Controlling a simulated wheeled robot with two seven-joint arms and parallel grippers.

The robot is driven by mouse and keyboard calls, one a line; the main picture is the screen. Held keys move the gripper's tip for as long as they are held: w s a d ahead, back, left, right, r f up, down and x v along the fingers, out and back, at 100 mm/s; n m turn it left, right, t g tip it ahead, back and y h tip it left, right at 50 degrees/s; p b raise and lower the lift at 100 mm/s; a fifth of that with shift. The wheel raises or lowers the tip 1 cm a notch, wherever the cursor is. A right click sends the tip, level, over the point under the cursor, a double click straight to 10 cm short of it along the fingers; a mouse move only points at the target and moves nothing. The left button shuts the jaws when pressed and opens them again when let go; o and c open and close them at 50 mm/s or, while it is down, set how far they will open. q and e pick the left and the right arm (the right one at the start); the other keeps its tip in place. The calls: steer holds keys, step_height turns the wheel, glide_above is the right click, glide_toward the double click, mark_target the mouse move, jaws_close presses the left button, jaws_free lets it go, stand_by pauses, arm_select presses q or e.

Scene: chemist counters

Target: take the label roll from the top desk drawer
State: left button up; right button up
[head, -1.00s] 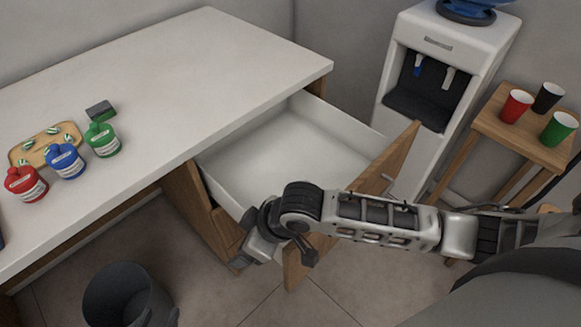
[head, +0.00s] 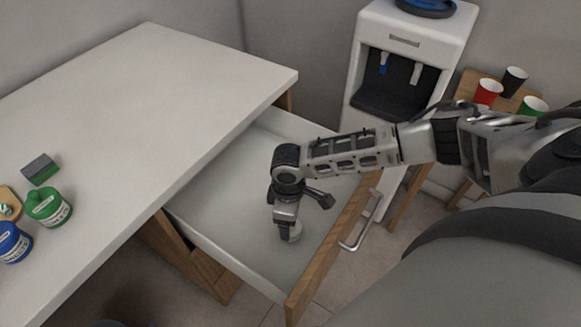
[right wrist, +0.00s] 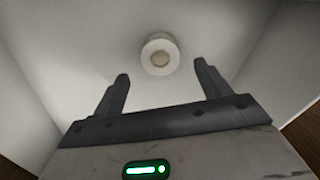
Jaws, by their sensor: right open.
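The desk drawer (head: 205,240) is pulled open, with a white inside and a wooden front. The label roll (right wrist: 160,55), a white ring with a tan core, lies on the drawer floor in the right wrist view. In the head view a small part of the roll (head: 294,234) shows under my right gripper (head: 287,228). In the right wrist view my right gripper (right wrist: 161,85) has its two fingers spread apart, with the roll ahead of and between the fingertips, not gripped. My left gripper is not in view.
The white desktop (head: 150,110) overhangs the drawer's left side. The drawer's wooden front (head: 330,245) and metal handle (head: 362,222) stand to the right. A water dispenser (head: 400,75) and a stool with cups (head: 488,92) stand behind. The rest of the drawer floor looks clear.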

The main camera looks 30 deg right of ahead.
mark_target(291, 230)
steer(key=f, duration=0.5)
steer(key=shift+s+f, duration=0.2)
steer(key=shift+f, duration=0.15)
steer(key=shift+d, duration=0.1)
steer(key=c, duration=1.1)
